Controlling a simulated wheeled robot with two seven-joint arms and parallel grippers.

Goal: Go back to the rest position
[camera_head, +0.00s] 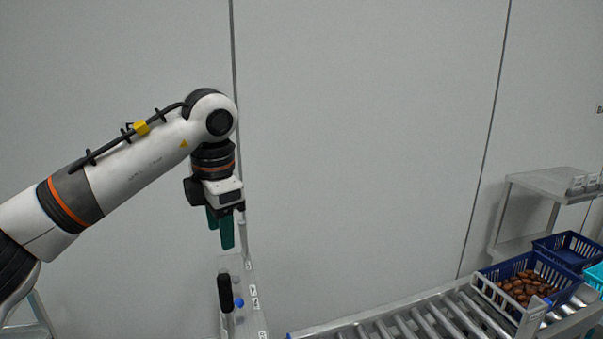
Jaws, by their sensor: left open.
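My left arm comes in from the left, raised and bent downward at its end. My left gripper (221,240) hangs from it with its green fingers pointing down. It is open, with nothing seen between the fingers. It is above a narrow pale stand (253,306) at the lower middle and looks apart from it. My right gripper is not in view.
A black-handled item (225,293) and a blue-capped item (239,302) are at the stand. A roller conveyor (420,319) runs along the lower right. A blue crate of dates (560,294) sits at its right end. An emptier blue crate (570,244) and a shelf (550,184) are behind.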

